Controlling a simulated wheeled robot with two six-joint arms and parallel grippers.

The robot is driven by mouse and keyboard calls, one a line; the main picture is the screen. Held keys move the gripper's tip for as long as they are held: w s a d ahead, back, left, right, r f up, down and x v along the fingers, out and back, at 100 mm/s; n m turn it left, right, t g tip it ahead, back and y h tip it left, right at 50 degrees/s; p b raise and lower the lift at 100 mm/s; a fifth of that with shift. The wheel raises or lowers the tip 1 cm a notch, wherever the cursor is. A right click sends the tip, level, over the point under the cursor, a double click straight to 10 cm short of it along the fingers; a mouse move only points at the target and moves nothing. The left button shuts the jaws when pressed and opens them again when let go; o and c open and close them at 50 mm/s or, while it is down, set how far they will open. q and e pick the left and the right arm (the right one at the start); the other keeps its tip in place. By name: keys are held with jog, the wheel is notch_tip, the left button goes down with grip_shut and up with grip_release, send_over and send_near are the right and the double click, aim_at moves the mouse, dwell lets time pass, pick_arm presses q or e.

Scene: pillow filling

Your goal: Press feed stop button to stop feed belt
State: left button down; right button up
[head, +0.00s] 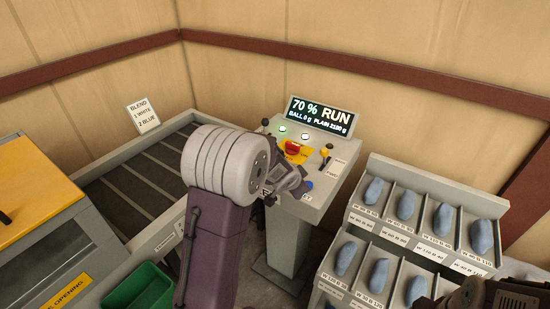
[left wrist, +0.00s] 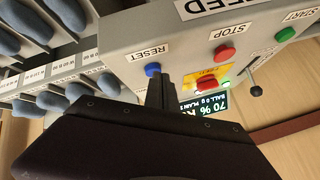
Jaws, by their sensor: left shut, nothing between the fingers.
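The feed console (head: 335,178) stands behind my left arm in the head view. In the left wrist view the red STOP button (left wrist: 224,53) sits on its panel under a FEED label (left wrist: 208,6), between the green START button (left wrist: 285,35) and the blue RESET button (left wrist: 152,70). My left gripper (head: 299,190) is shut and empty. In the left wrist view its fingertips (left wrist: 160,84) appear close to RESET, to one side of STOP; contact cannot be told. In the head view I cannot make out STOP. The right gripper area (head: 470,294) is cut off at the bottom edge.
A display (head: 321,115) reads 70 % RUN. A red mushroom button (head: 293,148) on yellow and a yellow-tipped lever (head: 325,152) stand on the console. A rack (head: 398,178) of blue pieces is at right. A slatted belt (head: 130,190) and green bin (head: 150,290) are at left.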

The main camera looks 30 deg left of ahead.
pick_arm(q)
jog(key=w+a+r+m+t+p, duration=0.1)
jog(key=w+a+r+m+p, duration=0.15)
jog(key=w+r+p, duration=0.45)
jog(key=a+r+p, duration=0.1)
jog(key=a+p, duration=1)
jog(key=shift+p, duration=0.4)
pick_arm(e)
notch_tip(320, 180, up, 21)
jog(key=shift+d, duration=0.15)
pick_arm(q)
jog(key=shift+a, duration=0.15)
notch_tip(320, 180, down, 8)
jog(key=b, duration=0.8)
jog(key=shift+s+f, duration=0.1)
jog(key=shift+f, duration=0.3)
pick_arm(e)
notch_tip(320, 180, down, 8)
jog(key=shift+f, duration=0.2)
pick_arm(q)
jog(key=shift+f+b, duration=0.1)
jog(key=shift+b, duration=0.25)
jog(key=shift+f, duration=0.3)
pick_arm(e)
jog(key=shift+f, duration=0.25)
